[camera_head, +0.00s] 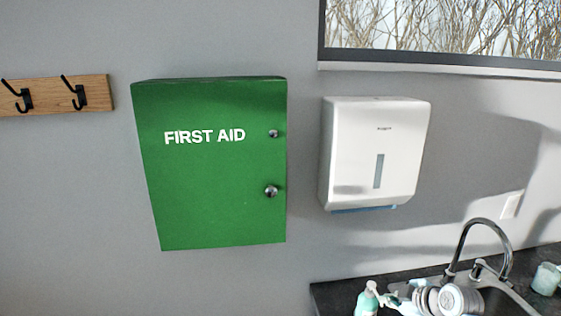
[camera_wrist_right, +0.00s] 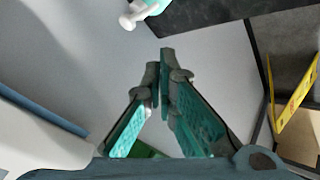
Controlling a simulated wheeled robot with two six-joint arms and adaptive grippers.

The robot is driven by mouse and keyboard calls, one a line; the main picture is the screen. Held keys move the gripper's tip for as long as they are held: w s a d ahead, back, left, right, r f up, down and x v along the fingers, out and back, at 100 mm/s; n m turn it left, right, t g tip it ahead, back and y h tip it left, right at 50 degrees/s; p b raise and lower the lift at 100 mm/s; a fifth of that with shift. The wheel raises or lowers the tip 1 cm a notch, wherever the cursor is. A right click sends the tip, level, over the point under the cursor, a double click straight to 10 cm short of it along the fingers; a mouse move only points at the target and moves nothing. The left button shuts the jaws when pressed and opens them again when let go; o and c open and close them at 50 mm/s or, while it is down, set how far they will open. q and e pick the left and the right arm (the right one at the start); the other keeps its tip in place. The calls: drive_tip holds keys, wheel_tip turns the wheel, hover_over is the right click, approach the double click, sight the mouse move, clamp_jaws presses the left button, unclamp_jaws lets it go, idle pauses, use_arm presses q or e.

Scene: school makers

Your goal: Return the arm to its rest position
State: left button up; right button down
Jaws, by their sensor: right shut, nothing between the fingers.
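My right gripper (camera_wrist_right: 161,72) shows in the right wrist view, with its two teal-padded fingers closed together at the tips and nothing held between them. Neither gripper shows in the head view, and my left gripper is in no view. The green first aid cabinet (camera_head: 210,205) hangs on the wall in the head view, with its door closed. A small patch of green shows behind the right gripper's fingers in the wrist view.
A white towel dispenser (camera_head: 370,150) is on the wall right of the cabinet. A wooden hook rail (camera_head: 95,92) is at left. A dark counter (camera_head: 330,295) holds a sink, tap (camera_head: 465,235), soap bottle (camera_head: 366,300) and dishes. A yellow object (camera_wrist_right: 292,98) stands at right in the wrist view.

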drive_tip(key=s+a+f+m+g+h, duration=0.1)
drive_tip(key=s+a+f+m+g, duration=0.15)
drive_tip(key=s+f, duration=0.65)
drive_tip(key=s+a+f+m+g+h, duration=0.15)
drive_tip(key=s+m, duration=0.35)
drive_tip(key=s, duration=1.1)
drive_tip(key=s+m+g+h, duration=0.15)
drive_tip(key=s+m, duration=0.35)
drive_tip(key=s, duration=1)
wheel_tip(320, 180, down, 23)
drive_tip(key=s+d+b, duration=0.2)
drive_tip(key=b, duration=0.1)
drive_tip(key=s+f+g+b, duration=0.2)
drive_tip(key=s+f, duration=1.1)
drive_tip(key=f, duration=0.1)
drive_tip(key=shift+s+d+f+b, duration=0.15)
drive_tip(key=shift+s+f+b, duration=0.15)
drive_tip(key=shift+f+b, duration=0.1)
